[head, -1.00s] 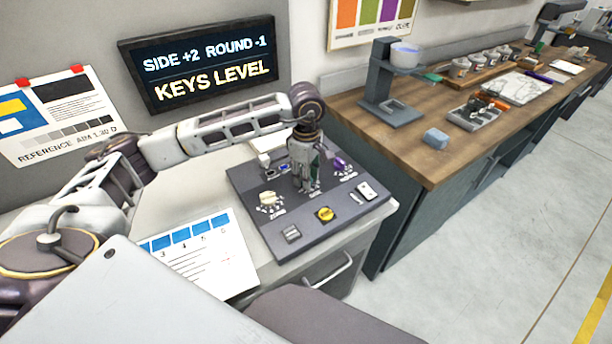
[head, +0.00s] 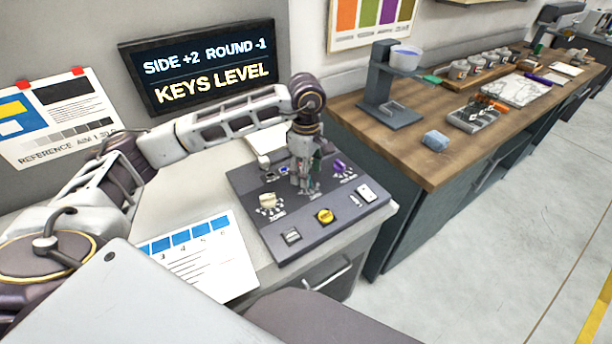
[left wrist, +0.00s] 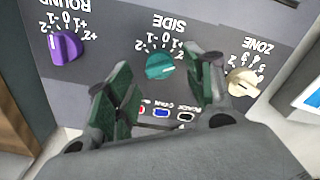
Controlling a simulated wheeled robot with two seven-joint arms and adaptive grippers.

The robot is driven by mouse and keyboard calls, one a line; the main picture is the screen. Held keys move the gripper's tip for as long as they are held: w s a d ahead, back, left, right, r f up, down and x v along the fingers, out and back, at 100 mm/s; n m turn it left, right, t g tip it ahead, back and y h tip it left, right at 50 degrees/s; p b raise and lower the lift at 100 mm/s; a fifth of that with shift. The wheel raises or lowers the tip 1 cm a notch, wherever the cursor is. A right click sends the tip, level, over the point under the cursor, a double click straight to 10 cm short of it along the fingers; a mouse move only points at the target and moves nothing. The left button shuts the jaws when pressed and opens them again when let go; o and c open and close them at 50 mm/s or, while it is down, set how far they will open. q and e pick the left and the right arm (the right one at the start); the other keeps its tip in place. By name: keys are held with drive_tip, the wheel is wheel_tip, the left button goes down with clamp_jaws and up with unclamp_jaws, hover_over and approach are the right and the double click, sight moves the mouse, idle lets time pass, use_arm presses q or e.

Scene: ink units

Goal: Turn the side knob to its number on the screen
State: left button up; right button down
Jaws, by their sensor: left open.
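The screen (head: 200,77) on the wall reads "SIDE +2 ROUND -1" and "KEYS LEVEL". The teal side knob (left wrist: 160,66) sits on the dark control panel (head: 262,222), under an upside-down SIDE label in the left wrist view. Its scale runs from -2 to +2; I cannot tell its exact setting. My left gripper (head: 304,184) points down over the panel. In the left wrist view its open green fingers (left wrist: 160,82) appear on either side of the teal knob, without visible contact. In the head view the gripper hides most of that knob. My right gripper is not in view.
The purple ROUND knob (left wrist: 67,47) and the cream ZONE knob (left wrist: 243,82) flank the side knob. A yellow button (head: 325,216) and switches sit on the panel's front. A numbered card (head: 205,275) lies left of the panel. A wooden bench (head: 410,160) stands at right.

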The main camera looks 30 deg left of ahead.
use_arm(q)
wheel_tip(320, 180, up, 10)
drive_tip(key=shift+f, duration=0.25)
drive_tip(key=shift+f, duration=0.1)
idle(0.7)
